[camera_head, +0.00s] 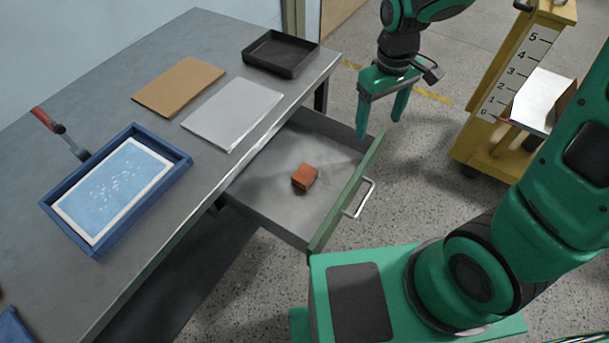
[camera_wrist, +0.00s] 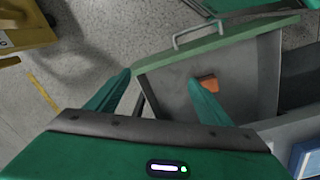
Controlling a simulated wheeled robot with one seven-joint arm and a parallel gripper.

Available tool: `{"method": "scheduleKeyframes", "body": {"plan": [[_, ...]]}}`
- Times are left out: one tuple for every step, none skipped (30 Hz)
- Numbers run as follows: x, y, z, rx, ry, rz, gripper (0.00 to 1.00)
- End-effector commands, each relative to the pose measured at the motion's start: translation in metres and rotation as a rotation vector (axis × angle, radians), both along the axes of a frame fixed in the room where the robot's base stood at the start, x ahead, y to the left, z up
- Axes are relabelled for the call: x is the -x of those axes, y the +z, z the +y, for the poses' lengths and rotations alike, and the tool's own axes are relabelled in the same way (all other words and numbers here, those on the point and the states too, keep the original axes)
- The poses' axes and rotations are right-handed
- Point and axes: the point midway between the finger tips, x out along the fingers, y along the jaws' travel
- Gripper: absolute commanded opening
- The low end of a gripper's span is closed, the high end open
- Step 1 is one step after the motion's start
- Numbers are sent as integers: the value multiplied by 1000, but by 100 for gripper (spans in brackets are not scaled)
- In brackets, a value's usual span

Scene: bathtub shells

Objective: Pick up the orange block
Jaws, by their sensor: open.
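The orange block (camera_head: 305,176) lies on the floor of an open drawer (camera_head: 265,192) under the grey workbench. In the wrist view the orange block (camera_wrist: 209,84) shows just beyond the right fingertip, partly covered by that finger. My gripper (camera_head: 382,118) is open and empty, its green fingers pointing down. The fingers also show spread apart in the wrist view (camera_wrist: 160,78).
The bench holds a black tray (camera_head: 280,53), a brown board (camera_head: 178,86), a pale sheet (camera_head: 232,112) and a blue tray (camera_head: 180,163). A yellow cart (camera_head: 484,139) stands right.

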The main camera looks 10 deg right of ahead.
Motion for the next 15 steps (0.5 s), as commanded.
{"method": "scheduleKeyframes", "body": {"plan": [[-5,-15,25,0,81,10,73],[-9,-22,40,-3,124,10,73],[-11,-33,58,-6,181,13,73],[-13,-40,72,-8,222,15,73],[-14,-47,85,-11,259,14,73],[-14,-57,101,-15,307,17,73],[-13,-63,112,-19,340,18,73],[-13,-69,123,-21,370,19,73],[-12,-76,135,-25,403,19,73],[-11,-81,143,-27,426,21,73],[-10,-85,149,-29,445,22,73],[-8,-90,157,-31,467,22,73],[-8,-92,161,-33,479,22,73],[-7,-94,164,-34,488,22,73],[-7,-97,167,-36,497,23,73]]}}
